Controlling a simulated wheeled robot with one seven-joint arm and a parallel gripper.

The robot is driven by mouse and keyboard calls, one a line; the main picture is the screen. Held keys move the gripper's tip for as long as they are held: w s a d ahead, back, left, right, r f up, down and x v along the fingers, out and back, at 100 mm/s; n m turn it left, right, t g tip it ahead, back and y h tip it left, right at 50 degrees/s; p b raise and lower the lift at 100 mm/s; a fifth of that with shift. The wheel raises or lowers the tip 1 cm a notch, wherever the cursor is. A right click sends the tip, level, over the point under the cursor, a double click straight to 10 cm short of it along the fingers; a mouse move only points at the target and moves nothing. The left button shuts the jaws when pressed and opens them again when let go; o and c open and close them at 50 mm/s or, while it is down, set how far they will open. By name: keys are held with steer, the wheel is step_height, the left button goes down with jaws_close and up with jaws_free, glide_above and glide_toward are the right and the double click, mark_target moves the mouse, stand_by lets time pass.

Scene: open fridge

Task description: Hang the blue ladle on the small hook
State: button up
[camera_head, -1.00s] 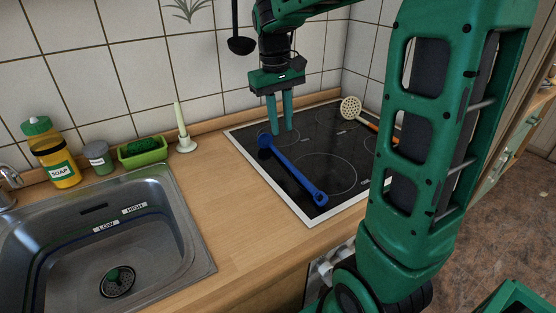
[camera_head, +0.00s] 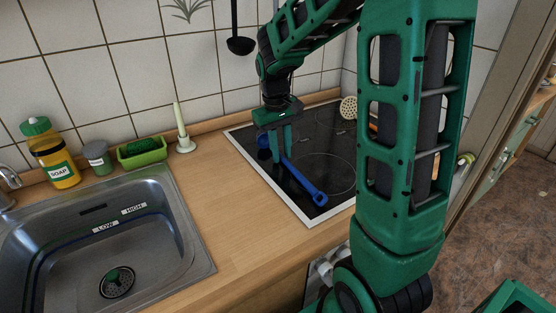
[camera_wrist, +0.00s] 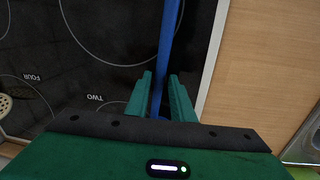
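The blue ladle (camera_head: 300,178) lies on the black cooktop, its bowl toward the back left and its handle end toward the front right. My gripper (camera_head: 281,155) points down over the ladle near the bowl end, partly covering it. In the wrist view the ladle's blue handle (camera_wrist: 167,45) runs between the two green fingers of my gripper (camera_wrist: 161,75). The fingers are apart, with a gap visible beside the handle. The small hook cannot be made out in these views.
A black ladle (camera_head: 240,44) hangs against the tiled wall behind. A white slotted spoon (camera_head: 348,107) lies at the back right of the cooktop (camera_head: 325,140).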

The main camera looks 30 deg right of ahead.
steer(key=shift+f, duration=0.2)
jaws_close()
steer(key=shift+r, duration=0.15)
steer(key=shift+r, duration=0.5)
steer(key=r, duration=0.3)
steer(key=shift+s+a+r, duration=0.2)
steer(key=shift+a, duration=0.15)
steer(key=s+a+r, duration=0.6)
steer(key=a, duration=0.2)
steer(key=shift+s+a+r, duration=0.2)
steer(key=shift+s+a, duration=0.1)
